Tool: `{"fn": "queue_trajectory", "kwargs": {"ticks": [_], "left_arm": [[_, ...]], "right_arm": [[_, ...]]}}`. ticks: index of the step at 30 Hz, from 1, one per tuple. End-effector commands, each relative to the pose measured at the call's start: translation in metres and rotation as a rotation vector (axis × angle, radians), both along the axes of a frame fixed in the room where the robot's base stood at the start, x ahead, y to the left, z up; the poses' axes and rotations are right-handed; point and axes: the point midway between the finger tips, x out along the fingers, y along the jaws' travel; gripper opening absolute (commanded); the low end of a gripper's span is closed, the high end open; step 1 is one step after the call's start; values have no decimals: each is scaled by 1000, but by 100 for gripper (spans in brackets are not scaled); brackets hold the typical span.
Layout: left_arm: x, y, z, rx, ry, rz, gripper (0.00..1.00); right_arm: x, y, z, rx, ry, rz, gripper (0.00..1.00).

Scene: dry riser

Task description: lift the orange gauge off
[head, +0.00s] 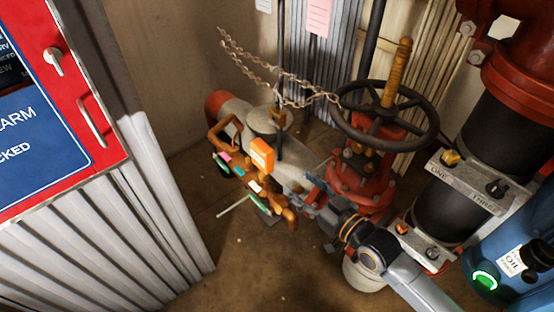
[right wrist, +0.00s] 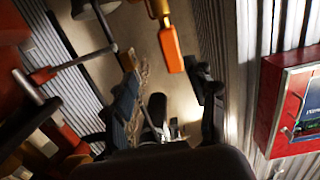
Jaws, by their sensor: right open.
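The orange gauge (head: 262,153) is a small orange block on the brown pipework left of the red valve. In the right wrist view an orange block (right wrist: 170,48), seemingly the gauge, hangs from a tan stem. My right gripper (head: 308,196) comes in from the lower right and sits a little right of and below the gauge. In the right wrist view my right gripper (right wrist: 163,84) has its two dark fingers wide apart, with nothing between them. The orange block lies beyond the fingertips, towards the right finger; contact does not show. My left gripper is not in view.
A black handwheel (head: 387,115) tops the red valve (head: 362,185) beside my right gripper. A chain (head: 265,70) runs to it from the upper left. A red cabinet (head: 108,150) stands left, a blue oil drum (head: 500,270) right. Floor (head: 250,265) in front is mostly clear.

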Motion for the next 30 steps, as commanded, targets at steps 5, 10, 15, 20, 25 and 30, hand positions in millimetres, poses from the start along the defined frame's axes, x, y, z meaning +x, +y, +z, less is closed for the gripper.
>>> {"fn": "queue_trajectory", "kwargs": {"ticks": [5, 10, 15, 20, 25, 30], "left_arm": [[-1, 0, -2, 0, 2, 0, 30], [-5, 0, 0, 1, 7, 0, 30], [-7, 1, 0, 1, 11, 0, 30], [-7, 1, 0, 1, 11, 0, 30], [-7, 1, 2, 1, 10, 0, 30], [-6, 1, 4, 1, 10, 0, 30]], "right_arm": [[3, 13, 38, 60, -90, 44, 57], [28, 31, 40, 62, -92, 44, 57], [54, 50, 39, 61, -92, 43, 57], [66, 59, 38, 59, -90, 44, 57], [76, 69, 37, 61, -88, 43, 57], [95, 87, 35, 60, -90, 43, 57]]}}
